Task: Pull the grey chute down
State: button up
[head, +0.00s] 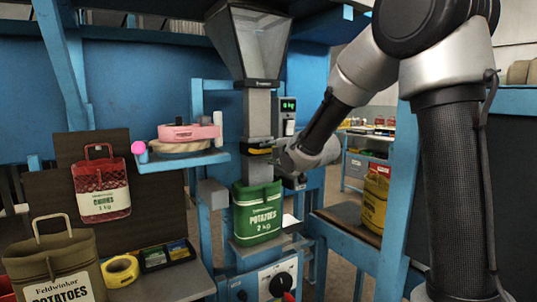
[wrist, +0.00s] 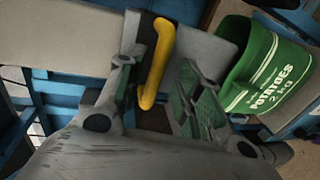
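The grey chute (head: 257,112) hangs upright below the hopper, with a yellow handle (head: 258,151) near its lower end. A green potato sack (head: 257,212) stands upright under it; the chute's lower end is close to the sack's mouth. My gripper (head: 277,153) is at the handle from the right. In the wrist view, the yellow handle (wrist: 157,62) lies between my two fingers (wrist: 155,95), which are apart with gaps beside it. The grey chute (wrist: 80,42) is behind the handle, and the green sack (wrist: 268,72) is at the right.
A blue shelf (head: 185,161) with pink and tan rolls sticks out left of the chute. A red onion sack (head: 101,190) hangs on a dark board. An olive potato sack (head: 60,265) stands front left. A yellow sack (head: 375,200) stands on a bench at right.

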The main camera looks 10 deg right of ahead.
jog(key=v, duration=1)
jog(key=shift+s, duration=0.2)
jog(key=shift+d, duration=0.1)
jog(key=s+d+f+m+g+h, duration=0.4)
jog(key=s+d+f+m+g, duration=0.3)
jog(key=f+m, duration=0.45)
jog(key=s+d+r+m+g, duration=0.1)
jog(key=s+m, duration=0.4)
jog(key=s, duration=0.8)
jog(key=s+d+r+m+g, duration=0.1)
jog(key=s+m, duration=0.4)
jog(key=s, duration=0.7)
jog(key=shift+s+d+g+h, duration=0.4)
jog(key=shift+d+g, duration=0.4)
jog(key=shift+d, duration=0.25)
